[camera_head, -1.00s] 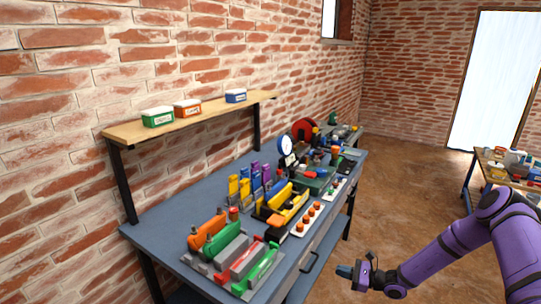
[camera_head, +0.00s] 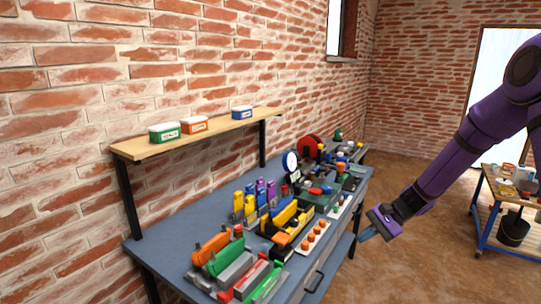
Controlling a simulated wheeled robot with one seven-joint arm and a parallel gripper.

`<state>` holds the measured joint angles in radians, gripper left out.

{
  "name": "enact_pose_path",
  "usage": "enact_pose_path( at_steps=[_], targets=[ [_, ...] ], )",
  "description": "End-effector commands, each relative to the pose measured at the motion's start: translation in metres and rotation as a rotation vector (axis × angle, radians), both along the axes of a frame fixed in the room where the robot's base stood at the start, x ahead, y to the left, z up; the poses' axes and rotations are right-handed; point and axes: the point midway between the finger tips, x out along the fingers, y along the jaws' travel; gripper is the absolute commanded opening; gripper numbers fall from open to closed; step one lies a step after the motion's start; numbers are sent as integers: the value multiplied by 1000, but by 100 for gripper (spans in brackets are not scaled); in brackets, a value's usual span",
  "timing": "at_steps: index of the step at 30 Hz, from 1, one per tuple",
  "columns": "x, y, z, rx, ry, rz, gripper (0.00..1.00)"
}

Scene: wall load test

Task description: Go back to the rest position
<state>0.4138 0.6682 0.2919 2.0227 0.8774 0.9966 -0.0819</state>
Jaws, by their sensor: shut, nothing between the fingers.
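My gripper (camera_head: 368,235) is at the end of my purple arm, in the right half of the head view. It points down and to the left, over the floor just off the right edge of the grey workbench (camera_head: 160,243). Its fingers are shut with nothing visible between them. It appears apart from everything on the bench.
The bench holds several tools, with orange and green ones (camera_head: 222,250) at its near end. A wooden shelf (camera_head: 135,150) carries three small boxes. A wheeled table (camera_head: 490,205) stands at the right. Brown floor (camera_head: 390,265) lies clear between.

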Motion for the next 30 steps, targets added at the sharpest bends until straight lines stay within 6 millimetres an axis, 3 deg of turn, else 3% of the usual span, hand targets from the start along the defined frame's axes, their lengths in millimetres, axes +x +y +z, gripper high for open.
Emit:
enact_pose_path(
  at_steps=[3,12,21,30],
  targets=[
    [-15,2,34,-81,-61,67,0],
    [-61,2,106,-279,-203,209,0],
    [-115,0,169,-469,-351,326,0],
    [-176,-7,220,-647,-505,413,0]
  ],
)
